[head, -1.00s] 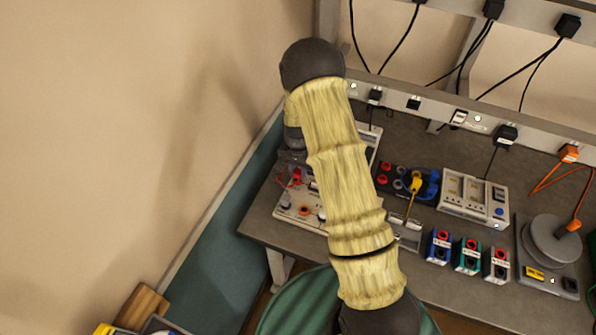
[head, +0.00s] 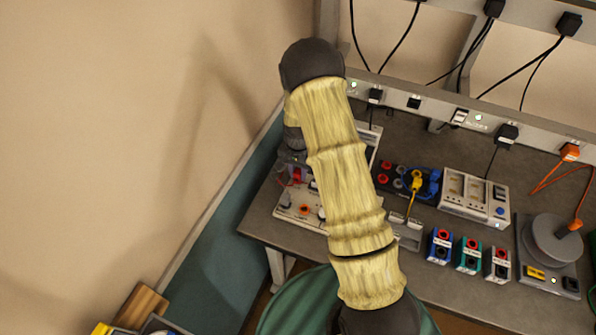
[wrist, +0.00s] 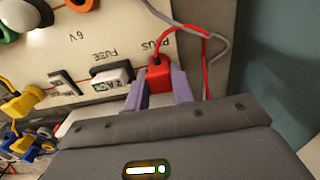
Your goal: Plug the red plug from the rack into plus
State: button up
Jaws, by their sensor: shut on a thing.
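The red plug (wrist: 159,76) is between the two purple fingers of my gripper (wrist: 159,92) in the wrist view, and the gripper is shut on it. It sits right at the PLUS label on the light instrument panel (wrist: 95,45). The socket is hidden behind plug and fingers, so I cannot tell how deep the plug is in. A red lead (wrist: 204,62) curves away from it to the right. In the head view the panel (head: 285,212) is at the left end of the bench, mostly behind my arm.
A fuse holder (wrist: 112,78) is close left of the plug in the wrist view. Further right are small terminal blocks (head: 468,255) and a cable reel (head: 550,240). The wall is close on the left.

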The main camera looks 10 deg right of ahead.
jog(key=shift+f, duration=0.1)
jog(key=o, duration=1)
notch_tip(320, 180, up, 17)
jog(key=b, duration=0.4)
jog(key=shift+r, duration=0.2)
